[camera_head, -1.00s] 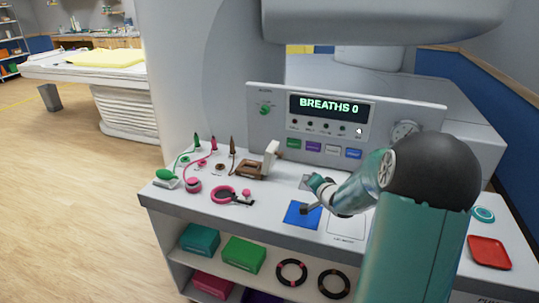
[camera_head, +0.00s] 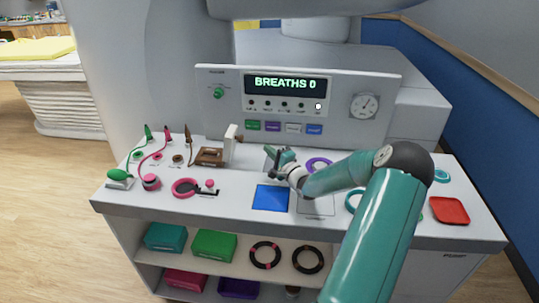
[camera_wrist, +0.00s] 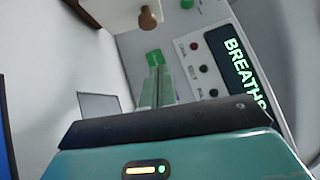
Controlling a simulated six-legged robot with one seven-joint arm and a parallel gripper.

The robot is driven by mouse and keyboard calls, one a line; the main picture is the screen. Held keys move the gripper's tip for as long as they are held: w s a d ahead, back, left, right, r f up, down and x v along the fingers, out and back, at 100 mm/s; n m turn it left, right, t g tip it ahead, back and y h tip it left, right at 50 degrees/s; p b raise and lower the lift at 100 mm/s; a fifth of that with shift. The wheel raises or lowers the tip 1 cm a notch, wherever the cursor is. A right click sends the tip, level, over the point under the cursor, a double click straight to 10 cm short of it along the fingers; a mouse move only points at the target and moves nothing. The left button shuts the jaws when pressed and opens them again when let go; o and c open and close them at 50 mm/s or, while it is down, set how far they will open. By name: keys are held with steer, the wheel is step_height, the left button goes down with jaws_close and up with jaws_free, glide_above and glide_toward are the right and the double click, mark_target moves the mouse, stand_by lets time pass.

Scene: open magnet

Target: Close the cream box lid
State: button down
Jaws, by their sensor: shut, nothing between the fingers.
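The cream lid (camera_head: 231,143) stands upright at the right side of a small brown box (camera_head: 209,156), so the box is open. A brown knob sticks out from the lid's right face. In the wrist view, a brown knob (camera_wrist: 148,19) shows at the top, beside a pale surface. My gripper (camera_head: 272,153) is to the right of the lid, above the bench behind the blue square, apart from the lid. In the wrist view its teal fingers (camera_wrist: 155,72) are together and empty, with a green patch beyond their tips.
Behind stands a panel with a "BREATHS 0" display (camera_head: 287,84), knobs and coloured buttons. Left of the box are corded plugs and a pink ring (camera_head: 185,188). A blue square (camera_head: 271,198) lies in front, and a red tray (camera_head: 449,211) at the right.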

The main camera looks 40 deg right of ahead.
mark_target(234, 144)
steer(key=w+a+r, duration=0.1)
steer(key=w+a, duration=0.1)
steer(key=w, duration=0.5)
steer(key=shift+w+r, duration=0.15)
steer(key=shift+w, duration=0.25)
steer(key=shift+w+r, duration=0.1)
